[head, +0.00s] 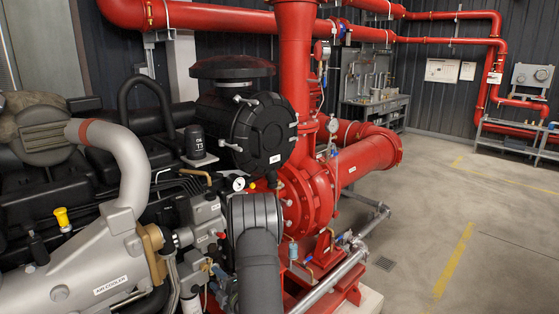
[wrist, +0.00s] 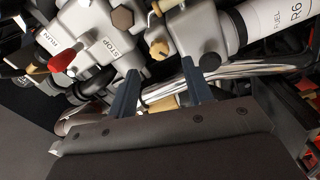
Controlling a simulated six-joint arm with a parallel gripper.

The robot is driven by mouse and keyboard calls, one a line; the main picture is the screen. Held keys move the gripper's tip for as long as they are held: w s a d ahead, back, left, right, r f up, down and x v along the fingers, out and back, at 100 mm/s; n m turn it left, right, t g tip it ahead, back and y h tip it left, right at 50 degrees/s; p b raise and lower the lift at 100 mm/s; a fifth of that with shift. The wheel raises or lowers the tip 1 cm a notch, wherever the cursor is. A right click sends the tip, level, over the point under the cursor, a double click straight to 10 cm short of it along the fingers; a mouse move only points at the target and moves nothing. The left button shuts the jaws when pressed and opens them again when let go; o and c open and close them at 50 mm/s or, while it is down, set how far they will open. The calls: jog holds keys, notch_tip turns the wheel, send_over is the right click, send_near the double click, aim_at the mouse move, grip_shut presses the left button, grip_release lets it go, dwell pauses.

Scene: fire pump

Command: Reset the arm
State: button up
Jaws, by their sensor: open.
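My gripper (wrist: 160,67) shows in the wrist view, with its two blue-grey fingers apart and nothing seen held between them. The fingers reach toward a grey metal housing with a red lever (wrist: 62,58) near a RUN label (wrist: 45,62) and a STOP label (wrist: 109,49). A brass-coloured fitting (wrist: 159,48) lies just beyond the gap between the fingers. I cannot tell whether the fingertips touch the housing. I cannot make out my gripper in the head view.
A white cylinder labelled FUEL (wrist: 275,22) lies right of the fingers. The engine (head: 75,255) fills the left of the head view, beside the red pump (head: 305,195) and pipes. A grey workbench (head: 380,108) stands behind. The concrete floor (head: 480,240) at right is clear.

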aim_at(206, 269)
jog(key=x, duration=0.5)
jog(key=shift+w+a, duration=0.15)
jog(key=shift+a, duration=0.1)
jog(key=shift+w+m, duration=0.15)
jog(key=shift+m, duration=0.15)
jog(key=m, duration=0.3)
jog(key=shift+m, duration=0.4)
jog(key=m, duration=0.3)
jog(key=shift+m, duration=0.4)
jog(key=m, duration=0.3)
jog(key=shift+r+m, duration=0.1)
jog(key=shift+m, duration=2.4)
